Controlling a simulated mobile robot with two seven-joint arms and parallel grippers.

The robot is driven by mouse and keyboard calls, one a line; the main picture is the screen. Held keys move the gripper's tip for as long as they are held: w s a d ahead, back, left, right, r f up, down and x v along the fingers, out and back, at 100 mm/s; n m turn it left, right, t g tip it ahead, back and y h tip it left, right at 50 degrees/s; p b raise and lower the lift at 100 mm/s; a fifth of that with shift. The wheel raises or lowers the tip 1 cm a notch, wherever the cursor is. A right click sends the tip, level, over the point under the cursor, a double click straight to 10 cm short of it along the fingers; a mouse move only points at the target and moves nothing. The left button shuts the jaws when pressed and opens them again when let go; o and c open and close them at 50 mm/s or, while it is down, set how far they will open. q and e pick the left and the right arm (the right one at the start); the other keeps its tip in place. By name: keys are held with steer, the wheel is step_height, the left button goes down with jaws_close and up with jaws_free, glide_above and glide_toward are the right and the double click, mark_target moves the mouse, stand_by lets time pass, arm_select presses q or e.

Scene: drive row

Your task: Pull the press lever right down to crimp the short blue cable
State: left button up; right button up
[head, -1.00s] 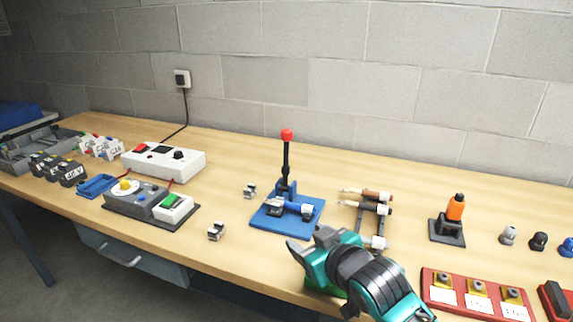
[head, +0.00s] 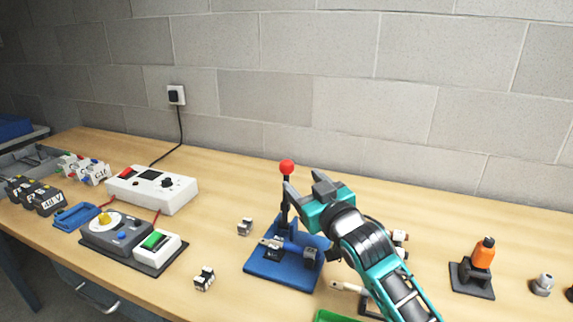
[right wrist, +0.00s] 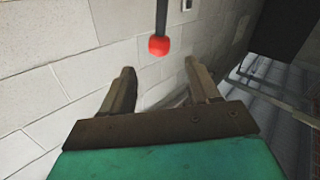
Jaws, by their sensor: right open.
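The press has a blue base (head: 262,268) and an upright black lever with a red ball knob (head: 287,167) on top. The short blue cable (head: 296,250) lies across the press at the foot of the lever. My right gripper (head: 302,184) is open and empty, raised beside the upper part of the lever, just right of and below the knob. In the right wrist view the red knob (right wrist: 160,45) shows beyond and between the two open fingers (right wrist: 165,90), not held. My left gripper is not in view.
A white power box (head: 150,190) and a grey control unit (head: 130,240) stand left of the press. Small metal blocks (head: 204,279) lie between. An orange-topped tool (head: 483,255) stands right.

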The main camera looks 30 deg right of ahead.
mark_target(290, 169)
steer(key=w, duration=0.9)
steer(key=shift+w+d, duration=0.2)
steer(key=shift+d, duration=0.1)
steer(key=shift+c, duration=0.3)
jaws_close()
